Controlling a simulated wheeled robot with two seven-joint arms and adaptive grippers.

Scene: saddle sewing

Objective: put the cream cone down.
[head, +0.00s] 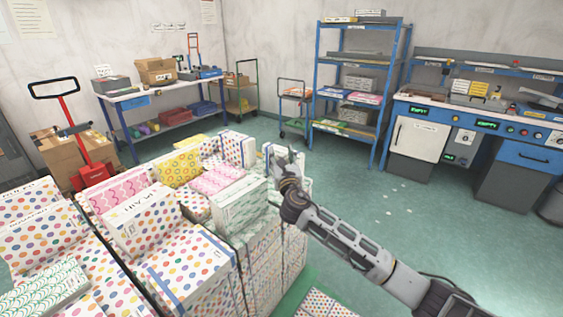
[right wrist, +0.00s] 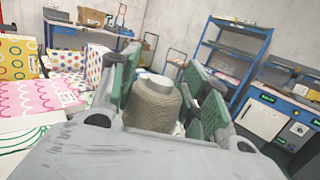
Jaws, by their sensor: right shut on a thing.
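The cream cone (right wrist: 152,104), a spool of beige-grey thread with a pale top, stands between the green-padded fingers of my right gripper (right wrist: 166,76) in the right wrist view. The right gripper is shut on it. In the head view the right gripper (head: 285,165) is at the right edge of the stacked patterned boxes, and I cannot make out the cone there. The wrist housing hides the cone's lower part, so I cannot tell whether it touches anything below. My left gripper is not in view.
Stacked dotted boxes (head: 190,268) fill the left and front. A white box (head: 240,205) lies just left of the gripper. A blue shelf rack (head: 372,85), a workbench (head: 470,112) and a table (head: 160,88) stand behind. Green floor (head: 400,205) is open at right.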

